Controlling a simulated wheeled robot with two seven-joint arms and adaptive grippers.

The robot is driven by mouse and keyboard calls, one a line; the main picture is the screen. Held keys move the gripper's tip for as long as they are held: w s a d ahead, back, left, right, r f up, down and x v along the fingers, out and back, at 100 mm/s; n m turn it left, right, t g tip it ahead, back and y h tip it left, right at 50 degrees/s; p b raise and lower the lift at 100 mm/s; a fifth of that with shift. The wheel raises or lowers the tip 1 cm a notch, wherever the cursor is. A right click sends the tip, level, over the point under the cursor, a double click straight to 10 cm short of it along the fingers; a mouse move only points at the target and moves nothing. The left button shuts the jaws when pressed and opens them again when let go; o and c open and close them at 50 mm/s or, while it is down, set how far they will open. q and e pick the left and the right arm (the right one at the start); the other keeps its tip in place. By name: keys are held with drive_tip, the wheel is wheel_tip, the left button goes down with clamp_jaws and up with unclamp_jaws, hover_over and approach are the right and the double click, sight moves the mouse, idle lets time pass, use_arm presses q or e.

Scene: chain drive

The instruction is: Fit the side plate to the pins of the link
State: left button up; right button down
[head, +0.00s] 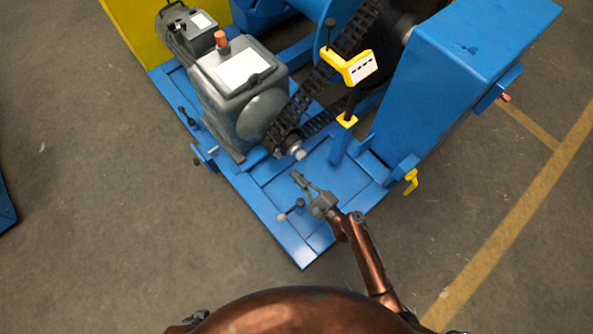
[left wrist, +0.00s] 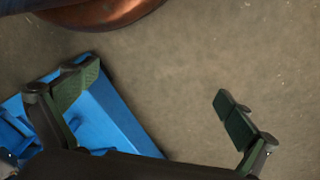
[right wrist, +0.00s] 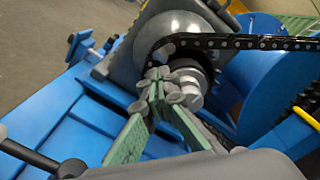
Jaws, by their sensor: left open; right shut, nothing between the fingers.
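The black drive chain (head: 345,55) runs from the large wheel down to a small sprocket beside the grey gearbox. In the right wrist view the chain (right wrist: 255,42) wraps over the sprocket next to a light metal shaft end (right wrist: 190,92). My right gripper (head: 298,177) is just below that shaft end in the head view. Its fingertips (right wrist: 162,84) are together and empty, in front of the sprocket; I cannot tell whether they touch anything. My left gripper (left wrist: 156,86) is open and empty. I cannot make out the side plate or the link's pins.
The grey gearbox (head: 243,85) stands on a blue base frame (head: 262,196). A blue housing (head: 455,60) rises at the right. A yellow-headed post (head: 350,67) stands beside the chain. A black-handled lever (head: 291,209) is close to my right gripper. Open floor (left wrist: 190,50) lies under my left gripper.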

use_arm(q)
drive_tip(key=shift+w+d+f+t+b, duration=0.4)
drive_tip(key=shift+w+d+f, duration=0.15)
drive_tip(key=shift+w+f, duration=0.15)
use_arm(e)
drive_tip(key=x, duration=0.6)
drive_tip(key=shift+r, duration=0.15)
use_arm(q)
drive_tip(key=shift+s+f, duration=0.1)
drive_tip(key=shift+f, duration=0.15)
use_arm(e)
drive_tip(key=shift+w+a, duration=0.35)
drive_tip(key=shift+w, duration=0.05)
drive_tip(key=shift+s+d, duration=0.1)
drive_tip(key=shift+s, duration=0.05)
use_arm(q)
drive_tip(key=shift+r, duration=0.35)
use_arm(e)
drive_tip(key=v, duration=1.4)
drive_tip(key=shift+s, duration=0.15)
